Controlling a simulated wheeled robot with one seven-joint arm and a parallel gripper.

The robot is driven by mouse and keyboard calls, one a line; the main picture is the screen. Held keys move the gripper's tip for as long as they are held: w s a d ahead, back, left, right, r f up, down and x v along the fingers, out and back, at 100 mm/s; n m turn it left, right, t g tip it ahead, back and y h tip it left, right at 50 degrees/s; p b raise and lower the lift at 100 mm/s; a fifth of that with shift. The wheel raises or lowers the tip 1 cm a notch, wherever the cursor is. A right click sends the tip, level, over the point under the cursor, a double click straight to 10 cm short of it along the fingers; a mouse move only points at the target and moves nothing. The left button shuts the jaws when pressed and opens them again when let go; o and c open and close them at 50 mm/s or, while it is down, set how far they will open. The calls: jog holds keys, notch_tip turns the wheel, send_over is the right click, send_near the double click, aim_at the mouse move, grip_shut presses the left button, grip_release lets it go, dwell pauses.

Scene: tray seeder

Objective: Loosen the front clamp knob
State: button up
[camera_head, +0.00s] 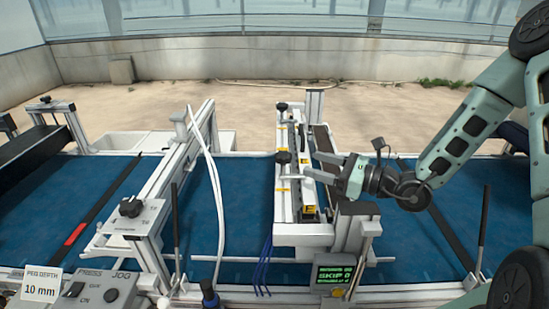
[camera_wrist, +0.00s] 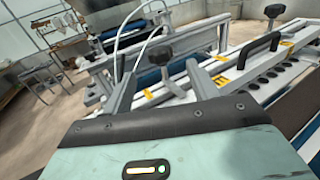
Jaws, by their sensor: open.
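A black clamp knob (camera_head: 283,157) stands on the near part of the pale seeding bar, which runs away from me. In the wrist view this knob (camera_wrist: 162,54) shows just beyond and between my fingertips. A second black knob (camera_head: 282,107) sits farther back on the bar; it is at the upper right of the wrist view (camera_wrist: 272,12). My gripper (camera_head: 312,166) reaches in from the right, its two fingers apart and pointing at the near knob. In the wrist view my gripper (camera_wrist: 161,78) is open, with nothing held. I cannot tell whether the fingers touch the knob.
A black handle (camera_wrist: 258,50) rises from the bar beside the knobs. A display box (camera_head: 333,275) stands at the front. Another black knob (camera_head: 131,207) is on the left frame, near a white hose (camera_head: 215,190).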

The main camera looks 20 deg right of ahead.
aim_at(276, 153)
jog(key=p+x, duration=0.3)
jog(key=x, duration=0.7)
jog(key=shift+s+a+r, duration=0.1)
jog(key=shift+x, duration=0.8)
jog(key=c, duration=1)
